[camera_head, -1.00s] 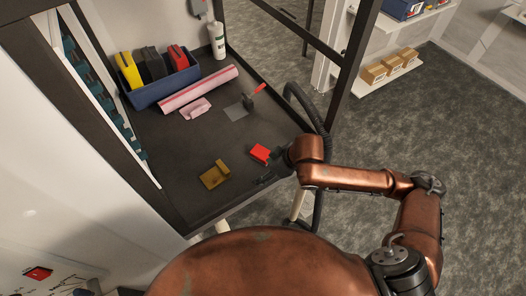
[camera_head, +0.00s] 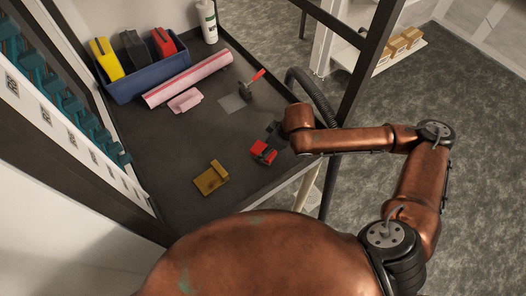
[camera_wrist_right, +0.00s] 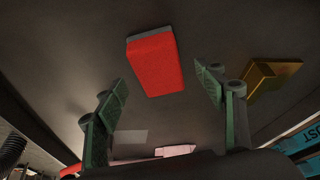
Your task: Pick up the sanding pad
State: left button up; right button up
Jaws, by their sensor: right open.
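A small red block with a grey edge, apparently the sanding pad (camera_head: 258,147), lies on the dark bench top near its right edge. In the right wrist view the red pad (camera_wrist_right: 154,65) shows ahead of and between the two fingers. My right gripper (camera_head: 271,146) is at the pad, partly covering it in the head view. Its green-padded fingers (camera_wrist_right: 160,95) are spread wide with nothing between them held. I cannot tell whether a finger touches the pad. My left gripper is not in view.
A brown-yellow block (camera_head: 211,178) lies left of the red pad. A pink handled tool (camera_head: 185,101), a pink roll (camera_head: 190,79), a red-handled scraper (camera_head: 250,88) and a blue bin (camera_head: 147,83) of tools are farther back. A black hose (camera_head: 318,100) runs by the right edge.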

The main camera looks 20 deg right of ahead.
aim_at(259, 147)
jog(key=x, duration=0.3)
jog(key=shift+r, duration=0.1)
jog(key=shift+w+a+f, duration=0.1)
jog(key=shift+w+f, duration=0.1)
jog(key=shift+f, duration=0.35)
jog(key=c, duration=1.2)
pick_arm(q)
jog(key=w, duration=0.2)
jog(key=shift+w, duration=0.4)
pick_arm(e)
jog(key=shift+r, duration=0.1)
jog(key=shift+c, duration=0.2)
